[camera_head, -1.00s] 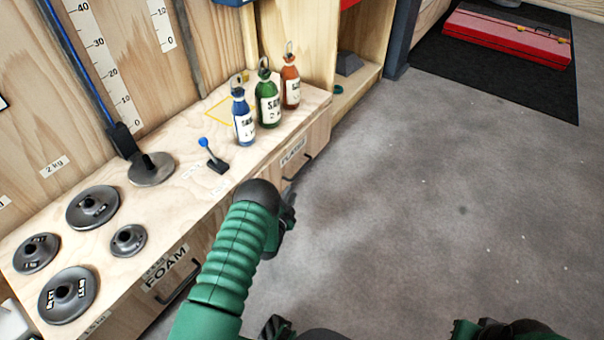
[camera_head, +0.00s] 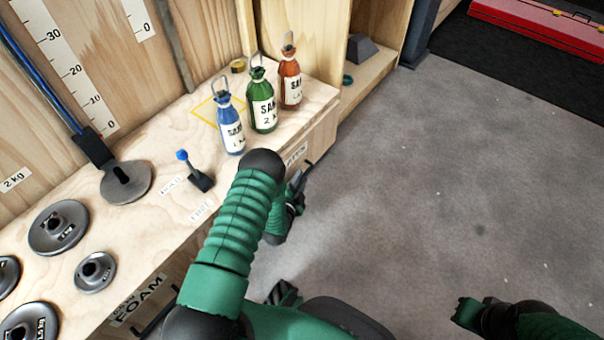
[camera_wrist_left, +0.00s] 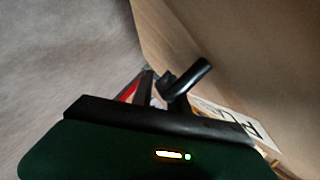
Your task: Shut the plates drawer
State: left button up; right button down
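The plates drawer (camera_head: 298,154) is in the right part of the wooden bench front. Its label is partly hidden by my left arm. Its dark handle (camera_head: 301,178) sticks out below the label. I cannot tell how far the drawer stands out. My left gripper (camera_head: 297,196) is beside the handle, mostly behind my green forearm; its opening is unclear. In the left wrist view a black handle bar (camera_wrist_left: 191,85) lies just past the gripper, next to a pale wooden face with a partial label. Part of my right arm (camera_head: 490,315) shows at the bottom right; its fingers are unclear.
Blue (camera_head: 230,128), green (camera_head: 262,102) and orange (camera_head: 290,82) sand bottles stand on the bench top near its right end. A blue-knobbed lever (camera_head: 195,172) and several dark weight discs are further left. A foam drawer (camera_head: 142,300) is lower left. The grey floor is clear.

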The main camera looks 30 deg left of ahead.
pick_arm(q)
jog(key=shift+d+r, duration=0.1)
jog(key=shift+c, duration=0.3)
grip_shut()
jog(key=shift+s+f, duration=0.15)
jog(key=shift+f, duration=0.05)
dwell(0.8)
